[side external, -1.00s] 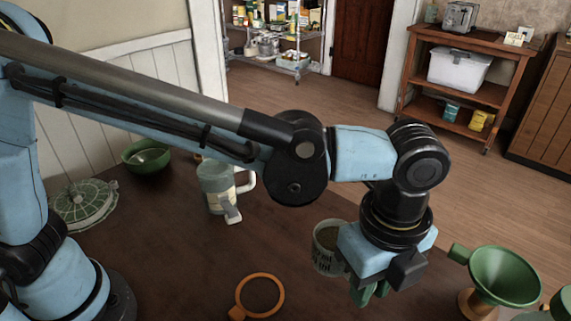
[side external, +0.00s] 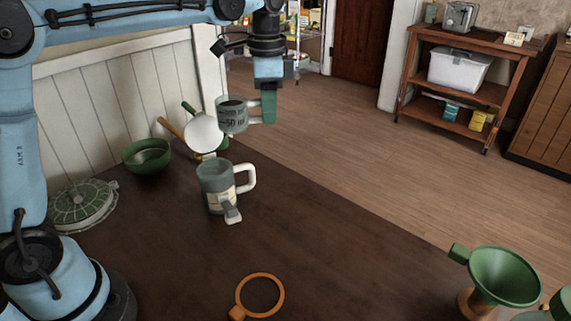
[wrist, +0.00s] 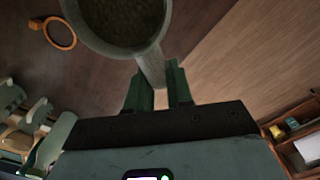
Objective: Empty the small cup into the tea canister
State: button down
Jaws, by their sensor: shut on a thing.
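My gripper (side external: 268,105) is shut on the handle of the small cup (side external: 232,117), a grey-green cup with dark markings. The cup is held upright in the air, and dark contents show inside it. In the wrist view the cup (wrist: 118,22) is at the top, its handle between my fingers (wrist: 158,88). A grey-green, mug-like vessel (side external: 213,188) with a pale label and white handle stands on the table, below and slightly left of the held cup. It looks like the tea canister; its inside cannot be made out clearly.
A green bowl (side external: 146,156) and a green patterned lid-like dish (side external: 84,206) are at left. A white round utensil (side external: 204,134) is behind the canister. An orange ring (side external: 260,296) and green funnel (side external: 502,274) are nearer. The middle of the table is clear.

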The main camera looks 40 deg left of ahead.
jog(key=shift+a+r, duration=0.15)
jog(key=shift+a, duration=0.35)
jog(key=shift+r+t+h, duration=0.3)
jog(key=shift+t+h, duration=0.4)
jog(key=shift+t, duration=0.5)
jog(key=shift+d+f, duration=0.1)
jog(key=shift+s+f+t+h, duration=0.1)
jog(key=shift+f+t+h, duration=0.4)
jog(key=shift+f+t, duration=0.4)
jog(key=shift+r, duration=0.15)
jog(key=shift+s+r+t+h, duration=0.15)
jog(key=shift+t+h, duration=0.15)
jog(key=shift+t, duration=0.2)
jog(key=shift+s+r+t+h, duration=0.15)
jog(key=shift+t+h, duration=0.15)
jog(key=shift+t, duration=0.2)
jog(key=shift+s+t, duration=0.2)
jog(key=shift+t, duration=0.2)
jog(key=shift+a, duration=0.2)
